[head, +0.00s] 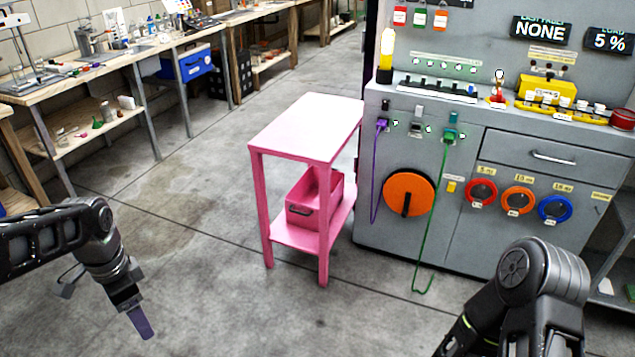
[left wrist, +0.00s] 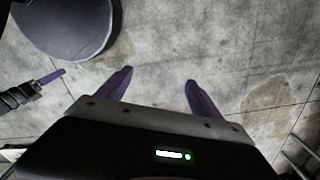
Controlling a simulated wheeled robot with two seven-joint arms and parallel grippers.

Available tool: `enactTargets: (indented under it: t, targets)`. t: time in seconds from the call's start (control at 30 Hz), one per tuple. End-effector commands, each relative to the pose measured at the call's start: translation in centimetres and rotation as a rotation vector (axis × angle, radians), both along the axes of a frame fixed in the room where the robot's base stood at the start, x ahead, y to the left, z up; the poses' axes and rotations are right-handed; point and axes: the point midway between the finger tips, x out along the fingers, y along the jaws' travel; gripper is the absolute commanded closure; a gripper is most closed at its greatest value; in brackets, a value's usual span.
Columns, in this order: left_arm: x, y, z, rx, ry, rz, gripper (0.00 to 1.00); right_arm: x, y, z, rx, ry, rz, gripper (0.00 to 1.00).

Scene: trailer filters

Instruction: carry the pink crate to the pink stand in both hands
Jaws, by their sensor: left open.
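The pink stand (head: 308,127) is a small table with a flat, bare top and a lower shelf. The pink crate (head: 320,214), open-topped with a dark handle on its front end, sits on that lower shelf under the top. My left gripper (head: 142,322) points down over the floor, left of the stand and apart from it. In the left wrist view the left gripper's purple fingers (left wrist: 158,84) are apart with only floor between them. My right arm shows at the bottom right of the head view; its fingertips are cut off there. Part of a gripper with a purple finger (left wrist: 48,78) shows in the left wrist view.
A grey cabinet (head: 470,220) with an orange dial, coloured rings and hanging cables stands just right of the stand. A green cable reaches the floor. Wooden workbenches (head: 130,55) with tools line the left wall. The concrete floor (head: 190,230) left of and before the stand is clear.

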Motion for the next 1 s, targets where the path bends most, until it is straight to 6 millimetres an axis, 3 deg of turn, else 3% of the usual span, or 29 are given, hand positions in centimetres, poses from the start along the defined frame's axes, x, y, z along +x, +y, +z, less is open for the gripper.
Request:
enactTargets:
  t: [0.13,0.27,0.37,0.47,0.57,0.67,0.8,0.9,1.0]
  targets:
    - [0.0,0.0,0.0,0.0,0.0,0.0,0.25,0.0,0.0,0.0,0.0,0.0,0.0,0.21]
    - [0.1,-0.4,-0.6,-0.008,-0.001,0.003,0.35,0.0,0.0,0.0,0.0,0.0,0.0,0.32]
    - [0.5,-1.9,-2.5,-0.038,-0.003,0.021,0.43,0.0,0.0,0.0,0.0,0.0,0.0,0.4]
    - [1.1,-5.2,-6.2,-0.098,-0.011,0.065,0.52,0.0,0.0,0.0,0.0,0.0,0.0,0.48]
    - [0.9,-10.0,-11.4,-0.183,-0.011,0.152,0.6,0.0,0.0,0.0,0.0,0.0,0.0,0.56]
    - [-0.7,-15.9,-16.9,-0.276,0.009,0.286,0.68,0.0,0.0,0.0,0.0,0.0,0.0,0.64]
    - [-5.4,-23.0,-23.5,-0.363,0.059,0.526,0.77,0.0,0.0,0.0,0.0,0.0,0.0,0.76]
    - [-9.3,-26.2,-26.7,-0.383,0.093,0.691,0.77,0.0,0.0,0.0,0.0,0.0,0.0,0.77]
    - [-12.6,-27.8,-28.5,-0.378,0.112,0.819,0.77,0.0,0.0,0.0,0.0,0.0,0.0,0.77]
